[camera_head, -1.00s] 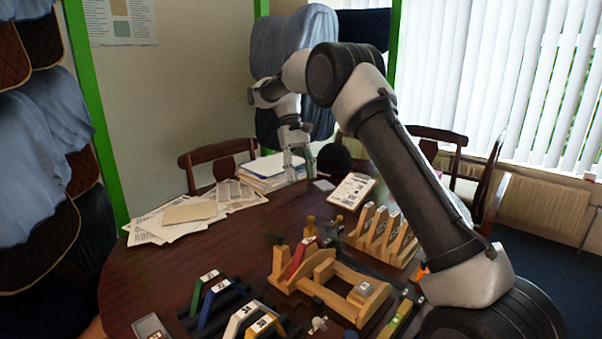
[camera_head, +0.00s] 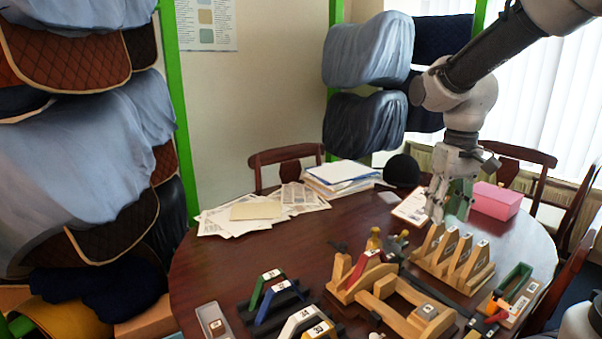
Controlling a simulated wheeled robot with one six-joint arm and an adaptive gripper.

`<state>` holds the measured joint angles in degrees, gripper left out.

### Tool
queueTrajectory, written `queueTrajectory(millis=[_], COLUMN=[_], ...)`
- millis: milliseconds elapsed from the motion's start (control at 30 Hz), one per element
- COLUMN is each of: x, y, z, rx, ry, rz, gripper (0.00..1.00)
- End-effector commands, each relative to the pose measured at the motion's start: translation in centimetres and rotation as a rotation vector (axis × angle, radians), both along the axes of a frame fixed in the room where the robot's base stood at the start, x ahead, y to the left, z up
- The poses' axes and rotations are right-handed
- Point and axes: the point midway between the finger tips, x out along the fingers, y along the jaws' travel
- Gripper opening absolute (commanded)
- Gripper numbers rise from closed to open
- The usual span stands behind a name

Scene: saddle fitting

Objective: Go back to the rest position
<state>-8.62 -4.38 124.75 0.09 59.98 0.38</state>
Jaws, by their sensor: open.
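My gripper (camera_head: 449,198) hangs from my arm at the upper right of the head view. Its fingers point down and are apart, with nothing seen between them. It shows in front of the clipboard and above the back end of a wooden rack (camera_head: 455,262) with several numbered slats.
The round dark table (camera_head: 215,262) carries papers (camera_head: 262,208), a paper stack (camera_head: 340,178), a black rounded object (camera_head: 401,171), a pink box (camera_head: 496,200), a black rack (camera_head: 283,298) with coloured pieces and a grey tray (camera_head: 213,322). Chairs (camera_head: 284,158) surround it.

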Motion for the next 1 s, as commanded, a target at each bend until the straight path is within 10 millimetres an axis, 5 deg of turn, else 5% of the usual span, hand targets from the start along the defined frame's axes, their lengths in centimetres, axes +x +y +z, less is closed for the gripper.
queueTrajectory(millis=[200,367,600,1000], x=[-10.0,-14.5,-15.7,-15.7], y=[-3.2,-4.5,-5.2,-5.4], z=[1.0,1.4,3.7,3.7], rx=[0.019,0.025,0.029,0.028], ry=[-0.162,-0.261,-0.381,-0.381], rz=[-0.063,-0.104,-0.138,-0.145], gripper=[0.44,0.44,0.44,0.44])
